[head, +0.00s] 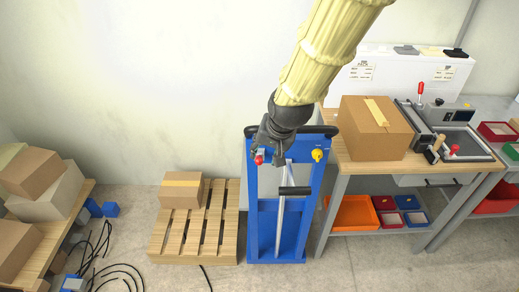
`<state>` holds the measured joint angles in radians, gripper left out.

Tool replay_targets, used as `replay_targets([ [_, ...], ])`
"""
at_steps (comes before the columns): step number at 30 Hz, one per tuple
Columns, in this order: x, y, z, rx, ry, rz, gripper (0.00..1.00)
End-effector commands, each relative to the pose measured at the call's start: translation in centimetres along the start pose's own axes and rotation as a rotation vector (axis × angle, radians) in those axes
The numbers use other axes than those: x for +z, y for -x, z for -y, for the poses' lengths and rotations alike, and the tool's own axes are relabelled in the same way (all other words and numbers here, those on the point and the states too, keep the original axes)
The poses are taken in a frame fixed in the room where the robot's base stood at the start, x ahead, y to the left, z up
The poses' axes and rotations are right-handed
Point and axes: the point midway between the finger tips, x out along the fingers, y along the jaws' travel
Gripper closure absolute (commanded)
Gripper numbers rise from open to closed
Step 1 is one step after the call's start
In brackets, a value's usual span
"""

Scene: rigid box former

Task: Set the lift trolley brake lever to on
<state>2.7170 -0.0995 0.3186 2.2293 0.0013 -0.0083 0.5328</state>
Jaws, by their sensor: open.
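The blue lift trolley (254,220) stands upright between the pallet and the wooden workbench, with a black handle bar along its top. A red knob (259,160) shows at the trolley's upper left; it looks like the end of the brake lever, but its lever arm and any on/off marking are hidden or too small to read. My gripper (267,153) is at the trolley's upper left, right by the red knob and partly over it. It is open; whether it touches the knob cannot be told. A yellow knob (318,155) sits at the trolley's upper right.
A pallet (190,247) with a cardboard box (181,190) stands left of the trolley. The workbench (345,157) at right bears a large carton (374,128) and a clamp machine (450,135). Black cables (105,268) lie on the floor at left.

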Motion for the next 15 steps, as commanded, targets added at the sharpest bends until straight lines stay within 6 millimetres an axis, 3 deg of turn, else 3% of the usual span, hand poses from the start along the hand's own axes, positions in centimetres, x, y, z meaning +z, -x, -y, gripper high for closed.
replay_targets([
  [7,-0.1,-0.6,-0.1,0.002,-0.003,-0.001,0.57],
  [15,-0.1,-3.2,-0.2,0.003,-0.005,-0.001,0.57],
])
